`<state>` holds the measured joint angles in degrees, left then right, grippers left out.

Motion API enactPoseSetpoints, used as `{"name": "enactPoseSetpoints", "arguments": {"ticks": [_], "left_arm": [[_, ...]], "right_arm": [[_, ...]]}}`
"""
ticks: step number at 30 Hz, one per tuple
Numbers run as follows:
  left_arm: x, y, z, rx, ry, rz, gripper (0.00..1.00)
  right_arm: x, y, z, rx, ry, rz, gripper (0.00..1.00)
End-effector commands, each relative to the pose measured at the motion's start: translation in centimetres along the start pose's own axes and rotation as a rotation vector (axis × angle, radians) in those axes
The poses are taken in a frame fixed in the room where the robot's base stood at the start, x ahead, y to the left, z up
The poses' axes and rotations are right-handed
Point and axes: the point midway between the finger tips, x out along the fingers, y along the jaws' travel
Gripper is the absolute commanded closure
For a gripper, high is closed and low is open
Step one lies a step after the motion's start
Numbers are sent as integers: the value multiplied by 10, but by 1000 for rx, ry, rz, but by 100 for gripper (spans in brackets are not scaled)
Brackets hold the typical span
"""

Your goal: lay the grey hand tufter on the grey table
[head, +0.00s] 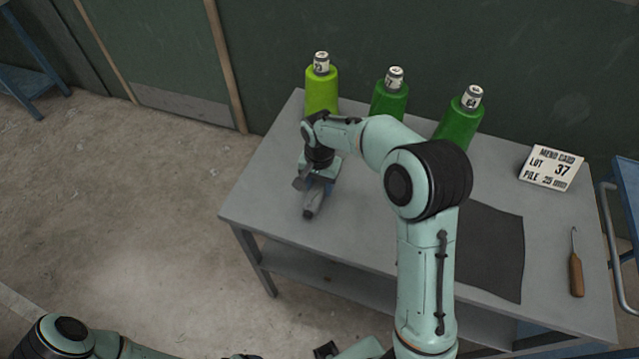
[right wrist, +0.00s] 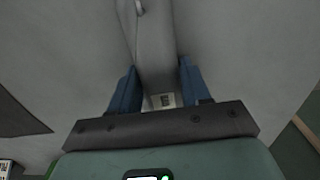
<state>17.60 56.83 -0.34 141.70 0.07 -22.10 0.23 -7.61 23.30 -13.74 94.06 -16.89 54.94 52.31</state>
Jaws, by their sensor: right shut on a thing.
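The grey hand tufter (head: 314,199) is at the left part of the grey table (head: 265,205), near its left edge. My right gripper (head: 314,184) points down there and is shut on the tufter. In the right wrist view, the tufter's grey body (right wrist: 155,50) runs between the blue fingers of my right gripper (right wrist: 157,78), with the grey tabletop (right wrist: 240,50) behind it. I cannot tell whether the tufter touches the tabletop. My left arm shows only in part at the bottom left; its gripper is not in view.
A light green cone (head: 321,92) and two darker green cones (head: 389,100) (head: 460,122) stand along the back edge. A mend card (head: 551,168), a dark mat (head: 490,250) and a wooden-handled hook (head: 576,272) are on the right. The table's front left is clear.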

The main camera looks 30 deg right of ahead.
Motion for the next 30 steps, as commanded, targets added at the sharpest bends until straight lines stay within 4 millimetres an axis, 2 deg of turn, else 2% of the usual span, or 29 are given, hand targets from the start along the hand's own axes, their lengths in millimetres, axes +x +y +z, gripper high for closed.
{"name": "enactPoseSetpoints", "arguments": {"ticks": [8,9,11,22,26,30], "left_arm": [[2,-1,1,-1,-1,0,23],[2,-1,1,0,-1,0,23],[1,-1,1,0,-1,0,23],[-1,1,-1,0,1,0,23],[-3,2,-2,1,2,1,23],[-7,4,-4,2,6,2,23]], "right_arm": [[2,0,0,0,1,-1,94],[2,0,0,0,0,0,43],[2,0,0,0,0,0,27],[-4,-1,0,0,2,-2,27],[-23,-1,-1,0,4,-5,27],[-54,-2,-1,-1,5,-6,27]]}}
